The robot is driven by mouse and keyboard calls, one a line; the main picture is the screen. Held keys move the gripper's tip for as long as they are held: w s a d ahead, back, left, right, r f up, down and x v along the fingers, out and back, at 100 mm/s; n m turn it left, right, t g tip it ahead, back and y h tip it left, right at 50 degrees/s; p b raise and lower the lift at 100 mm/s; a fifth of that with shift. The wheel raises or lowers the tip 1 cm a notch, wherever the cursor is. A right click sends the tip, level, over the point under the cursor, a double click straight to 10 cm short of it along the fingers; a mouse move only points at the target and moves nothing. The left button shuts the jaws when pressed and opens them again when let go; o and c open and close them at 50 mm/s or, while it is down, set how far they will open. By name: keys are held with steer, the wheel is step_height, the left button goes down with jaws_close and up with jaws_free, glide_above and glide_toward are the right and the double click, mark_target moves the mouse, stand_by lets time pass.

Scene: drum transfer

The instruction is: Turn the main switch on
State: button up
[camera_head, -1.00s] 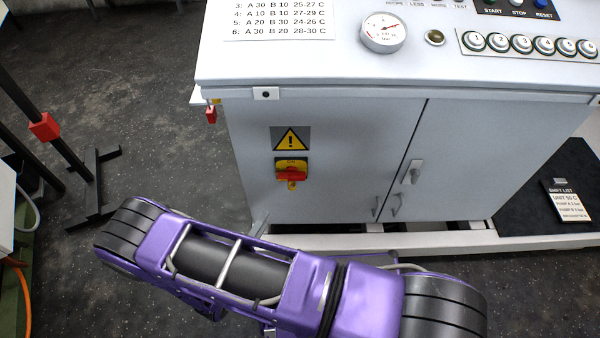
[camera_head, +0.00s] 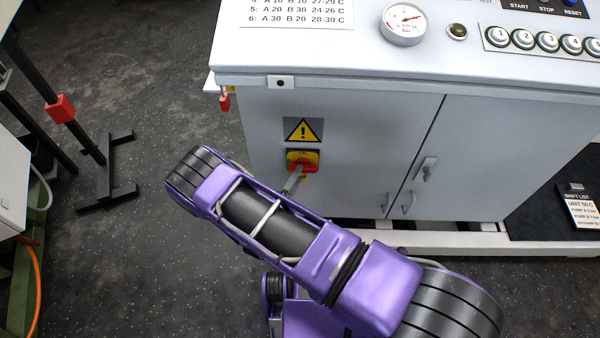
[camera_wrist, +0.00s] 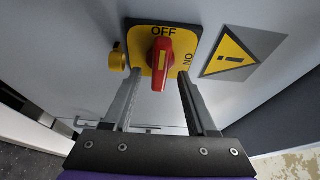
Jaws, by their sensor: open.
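The main switch is a red handle (camera_wrist: 160,65) on a yellow plate (camera_wrist: 187,42) marked OFF and ON. In the wrist view the handle lines up with OFF, and ON is to its right. The switch (camera_head: 303,158) also shows on the cabinet's left door in the head view. My gripper (camera_wrist: 162,78) is open, with its two fingers pointing at the switch, one on each side of the handle. I cannot tell whether the fingers touch it. In the head view one finger (camera_head: 293,181) shows just below the switch. A small brass-yellow piece (camera_wrist: 117,58) sits beside the plate.
A yellow warning sign (camera_head: 303,130) is above the switch. The grey cabinet (camera_head: 375,130) has door handles (camera_head: 409,204) to the right and a control top with a gauge (camera_head: 403,24). A black stand with a red block (camera_head: 60,109) is at the left. Floor between is clear.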

steer(key=shift+x, duration=1.2)
jaws_close()
steer(key=shift+d+r+m+g+y+p, duration=0.1)
steer(key=shift+m+g+y+p, duration=0.35)
steer(key=shift+m+y+p, duration=1.35)
steer(key=shift+d+r+m+g+y+p, duration=0.15)
steer(key=shift+m+g+y+p, duration=0.75)
steer(key=shift+m, duration=1.85)
steer(key=shift+d+r+m+g+y+p, duration=0.1)
steer(key=shift+m+y+p, duration=0.7)
steer(key=shift+m+p, duration=1.25)
steer(key=shift+a+m, duration=0.1)
steer(key=shift+m, duration=0.2)
